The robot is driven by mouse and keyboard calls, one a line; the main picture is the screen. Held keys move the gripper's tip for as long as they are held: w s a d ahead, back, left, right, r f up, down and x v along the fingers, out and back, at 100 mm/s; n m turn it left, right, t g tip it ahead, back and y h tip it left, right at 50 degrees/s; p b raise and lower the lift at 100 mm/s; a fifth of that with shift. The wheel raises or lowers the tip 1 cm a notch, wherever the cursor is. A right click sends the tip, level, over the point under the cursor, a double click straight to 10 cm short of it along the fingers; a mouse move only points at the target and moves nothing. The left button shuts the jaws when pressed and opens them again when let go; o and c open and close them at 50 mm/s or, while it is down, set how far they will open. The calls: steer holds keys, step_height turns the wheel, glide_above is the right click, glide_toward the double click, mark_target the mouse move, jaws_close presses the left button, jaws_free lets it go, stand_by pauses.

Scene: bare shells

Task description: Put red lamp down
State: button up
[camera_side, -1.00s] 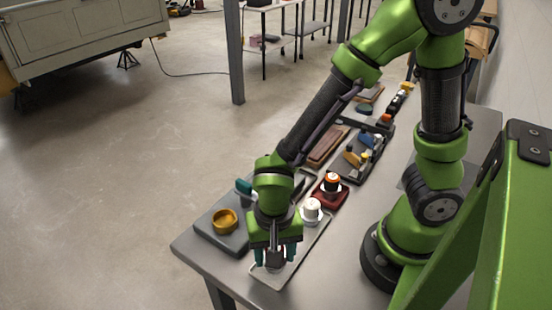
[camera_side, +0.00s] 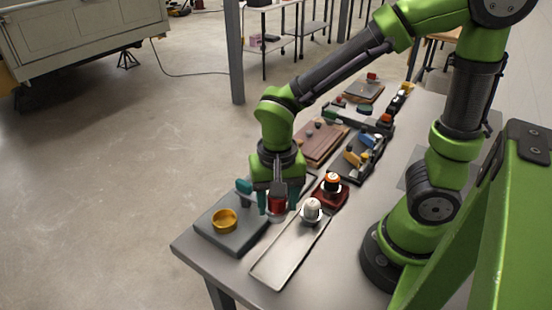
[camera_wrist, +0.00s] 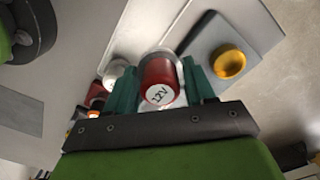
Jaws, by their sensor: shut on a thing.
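The red lamp (camera_wrist: 160,74) is a red cylinder with a white label reading "12V", between the teal fingers of my gripper (camera_wrist: 166,82) in the wrist view. My gripper is shut on it. In the side view the red lamp (camera_side: 277,203) hangs between the fingers of my gripper (camera_side: 277,200), just left of the white lamp (camera_side: 312,208).
A long metal tray (camera_side: 280,262) lies at the table's front, bare at its near end. A grey block with a yellow ring (camera_side: 224,221) stands left of my gripper. Bins and boards extend behind.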

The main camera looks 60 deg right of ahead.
steer(key=w+a, duration=0.1)
steer(key=w, duration=0.2)
steer(key=w+a+f, duration=0.1)
steer(key=w+a, duration=0.1)
steer(key=w, duration=0.2)
steer(key=w+a, duration=0.1)
steer(key=w, duration=0.3)
steer(key=shift+a+f, duration=0.2)
steer(key=shift+a, duration=0.05)
steer(key=shift+f, duration=1.65)
steer(key=shift+f, duration=0.3)
steer(key=o, duration=1)
steer(key=shift+o, duration=0.2)
